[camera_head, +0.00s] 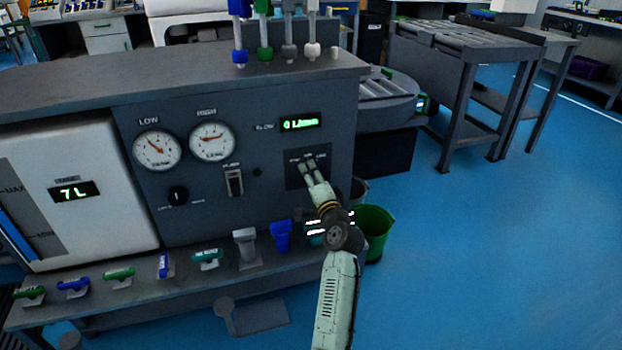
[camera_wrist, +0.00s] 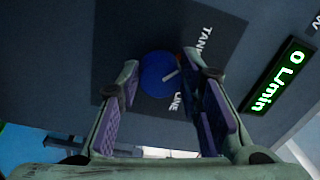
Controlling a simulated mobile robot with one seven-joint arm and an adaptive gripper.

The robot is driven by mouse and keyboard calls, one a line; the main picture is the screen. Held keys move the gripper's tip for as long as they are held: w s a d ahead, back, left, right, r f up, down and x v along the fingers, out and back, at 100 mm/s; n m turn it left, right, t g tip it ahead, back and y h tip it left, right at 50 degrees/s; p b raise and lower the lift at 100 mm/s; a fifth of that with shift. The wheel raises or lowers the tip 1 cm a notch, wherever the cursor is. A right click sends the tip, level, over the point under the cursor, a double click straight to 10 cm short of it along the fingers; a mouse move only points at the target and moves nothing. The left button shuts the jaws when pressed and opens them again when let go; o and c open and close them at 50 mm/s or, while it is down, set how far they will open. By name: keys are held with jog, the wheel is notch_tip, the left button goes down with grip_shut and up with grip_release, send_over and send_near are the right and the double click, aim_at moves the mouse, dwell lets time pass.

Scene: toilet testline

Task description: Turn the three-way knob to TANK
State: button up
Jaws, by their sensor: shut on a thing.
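The three-way knob (camera_wrist: 158,75) is a round blue knob on a dark plate (camera_wrist: 115,30) in the wrist view. Its white mark points toward the side with the printed words, between TANK (camera_wrist: 203,43) and LINE (camera_wrist: 178,103); I cannot tell exactly which it meets. My gripper (camera_wrist: 165,84) has one finger on each side of the knob and is shut on it. In the head view, my gripper (camera_head: 311,172) reaches the knob plate (camera_head: 293,180) at the panel's right side and hides the knob.
The flow display (camera_head: 300,123) reads 0 L/min. Left of the plate are a flush switch (camera_head: 234,182), a small black knob (camera_head: 178,194) and two gauges. Several coloured fittings stand on the lower shelf (camera_head: 190,284). A green bucket (camera_head: 376,228) stands beside my arm. Blue floor at right is open.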

dwell(0.3)
jog(key=o, duration=1.2)
jog(key=shift+c, duration=0.2)
jog(key=shift+r, duration=0.1)
